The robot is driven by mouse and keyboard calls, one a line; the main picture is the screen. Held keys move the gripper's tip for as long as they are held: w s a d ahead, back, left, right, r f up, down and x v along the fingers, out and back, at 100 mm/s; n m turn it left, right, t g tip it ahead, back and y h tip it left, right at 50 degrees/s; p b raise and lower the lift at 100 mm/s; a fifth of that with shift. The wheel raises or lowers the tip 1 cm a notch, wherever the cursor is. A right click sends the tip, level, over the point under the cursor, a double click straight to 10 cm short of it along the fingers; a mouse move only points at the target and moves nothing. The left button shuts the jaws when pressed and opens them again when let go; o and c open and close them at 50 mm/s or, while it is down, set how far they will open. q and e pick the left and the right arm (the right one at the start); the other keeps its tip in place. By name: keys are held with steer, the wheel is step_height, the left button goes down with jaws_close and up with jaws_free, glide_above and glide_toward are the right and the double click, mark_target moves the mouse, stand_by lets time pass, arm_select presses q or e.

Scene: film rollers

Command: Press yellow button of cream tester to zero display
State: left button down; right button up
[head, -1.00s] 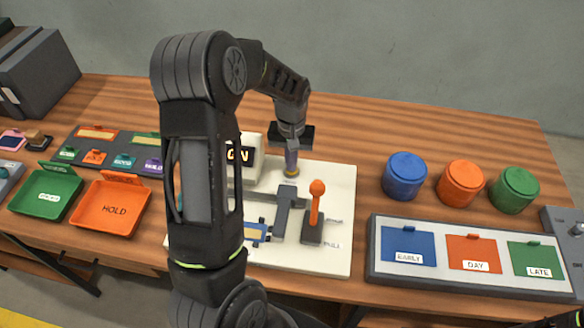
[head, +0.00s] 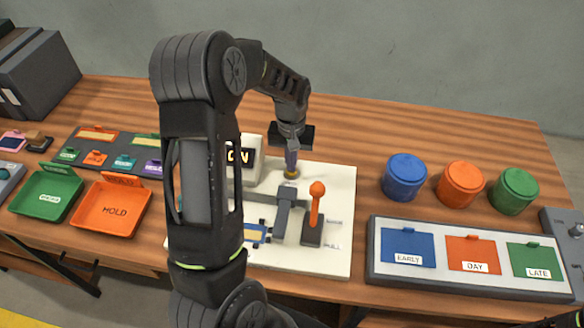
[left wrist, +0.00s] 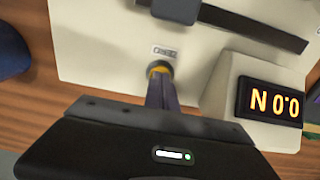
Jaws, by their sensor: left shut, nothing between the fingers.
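The cream tester (head: 338,215) stands on the table with an orange-knobbed lever and a small dark display (head: 240,156). In the left wrist view the display (left wrist: 271,102) shows 0.0 and N in lit digits, seen upside down. The yellow button (left wrist: 157,67) sits on the cream plate beside the display housing. My left gripper (head: 291,172) points down with its fingers shut and empty. Its fingertips (left wrist: 160,78) are at the button and cover part of it; whether they press it down I cannot tell.
Green and orange bins (head: 112,207) lie to the left. My left arm hides part of the tester.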

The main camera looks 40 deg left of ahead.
arm_select(q)
step_height(320, 180, up, 9)
steer(key=p, duration=0.6)
steer(key=shift+r, duration=0.2)
steer(key=shift+f, duration=0.1)
stand_by(0.4)
